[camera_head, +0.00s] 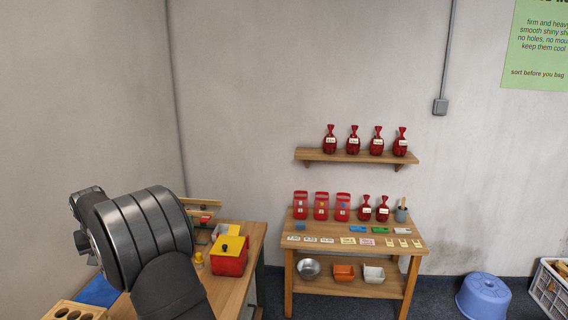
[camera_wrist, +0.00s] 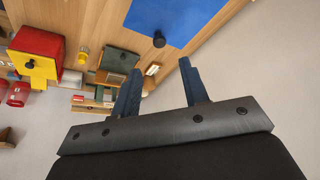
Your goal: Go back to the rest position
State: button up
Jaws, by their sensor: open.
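In the wrist view my gripper (camera_wrist: 160,90) is open, its two dark blue fingers spread apart with nothing between them. Past the fingertips are the wooden table's edge and plain pale floor or wall. In the head view my dark arm fills the lower left, and the fingers are hidden behind it or out of frame.
A workbench (camera_head: 350,249) with red bags stands by the wall, below a shelf (camera_head: 357,156).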

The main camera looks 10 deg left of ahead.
jog(key=v, duration=0.9)
jog(key=x, duration=1.7)
jog(key=shift+f, duration=0.2)
jog(key=shift+s+r, duration=0.1)
jog(key=shift+s, duration=0.3)
